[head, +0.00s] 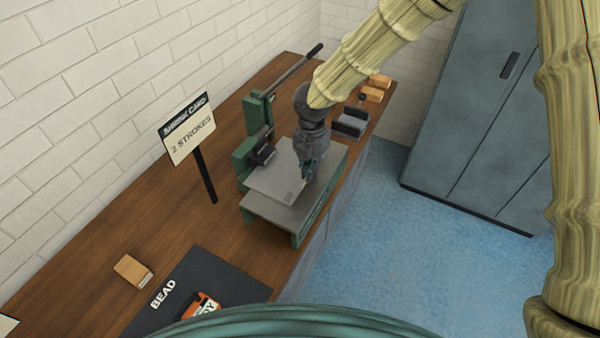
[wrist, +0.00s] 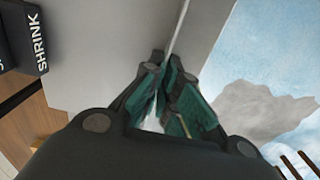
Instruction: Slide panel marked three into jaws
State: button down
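The grey sheet panel (head: 272,182) lies over the grey support plate of the green jaw machine (head: 252,150). Its far left edge is close to the dark jaws (head: 263,152); I cannot tell whether it is between them. A small dark mark shows near the panel's front corner, too small to read. My gripper (head: 306,178) is at the panel's right edge, pointing down. In the wrist view my gripper (wrist: 172,95) has its teal fingers closed about the edge of the panel (wrist: 110,55). The dark jaw block lettered SHRINK (wrist: 25,40) is at upper left.
A sign reading 2 STROKES (head: 190,135) stands left of the machine, whose long lever (head: 292,70) rises behind. A black BEAD mat (head: 180,290) with an orange item and a wooden block (head: 133,271) are in front. More blocks (head: 375,90) are at the back.

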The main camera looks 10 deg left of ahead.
jog(key=shift+w+a, duration=0.2)
jog(key=shift+a, duration=0.3)
jog(key=shift+w+a, duration=0.2)
jog(key=shift+a, duration=0.25)
jog(key=c, duration=1.6)
grip_release()
jog(key=shift+o, duration=0.4)
jog(key=o, duration=0.5)
jog(key=shift+r, duration=0.1)
notch_tip(320, 180, up, 7)
jog(key=p, duration=0.5)
jog(key=shift+d, duration=0.1)
jog(key=shift+s+d+p, duration=0.2)
jog(key=shift+s+d, duration=0.6)
jog(key=shift+d, duration=1.05)
jog(key=shift+s+d+p, duration=0.2)
jog(key=shift+s+d, duration=0.55)
jog(key=shift+d, duration=1.05)
jog(key=shift+s+d+p, duration=0.2)
jog(key=shift+s+d, duration=0.6)
jog(key=shift+d, duration=1.05)
